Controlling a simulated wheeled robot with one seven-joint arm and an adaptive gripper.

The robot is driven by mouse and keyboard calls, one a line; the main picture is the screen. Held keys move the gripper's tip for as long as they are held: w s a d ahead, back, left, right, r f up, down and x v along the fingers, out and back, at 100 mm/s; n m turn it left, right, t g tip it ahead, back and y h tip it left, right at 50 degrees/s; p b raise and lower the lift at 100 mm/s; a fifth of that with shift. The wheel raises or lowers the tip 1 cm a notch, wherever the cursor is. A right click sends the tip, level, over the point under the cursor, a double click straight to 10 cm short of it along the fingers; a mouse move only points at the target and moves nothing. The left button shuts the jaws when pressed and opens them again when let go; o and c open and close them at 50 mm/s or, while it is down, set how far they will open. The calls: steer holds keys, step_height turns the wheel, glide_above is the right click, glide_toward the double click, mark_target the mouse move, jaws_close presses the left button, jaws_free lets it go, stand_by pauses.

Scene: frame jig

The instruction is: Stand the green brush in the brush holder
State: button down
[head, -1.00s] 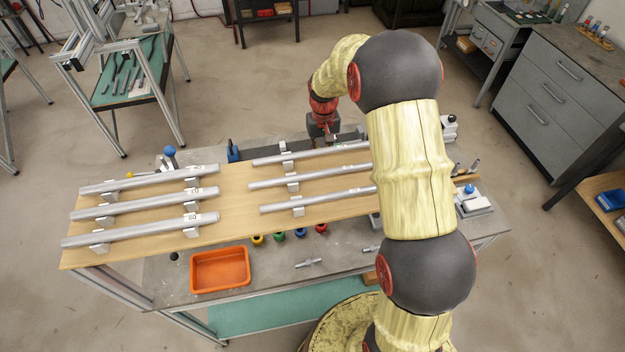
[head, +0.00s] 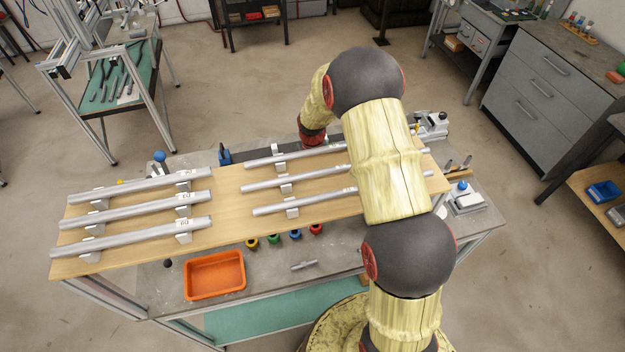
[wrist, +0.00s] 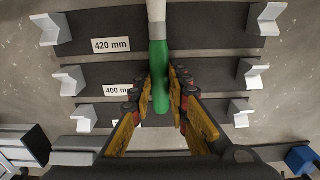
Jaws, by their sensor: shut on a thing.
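In the wrist view the green brush (wrist: 159,62) lies between the fingers of my gripper (wrist: 161,76), which is shut on its green handle. A pale section of the brush runs on past the top edge of the picture, so its far end is out of sight. The brush is above a dark rack with size labels; its height over it is hard to judge. In the head view my wrist is over the back of the bench, and the fingers and brush are hidden. I cannot make out the brush holder for certain in either view.
Metal bars rest on white supports on the wooden board (head: 232,205). An orange tray (head: 214,293) and several coloured rings lie along the front edge. White-and-grey fixtures (head: 466,200) stand at the right end. The rack's labelled slats (wrist: 200,47) carry white brackets on both sides.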

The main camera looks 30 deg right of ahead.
steer(key=shift+f, duration=0.15)
steer(key=c, duration=1.7)
jaws_free()
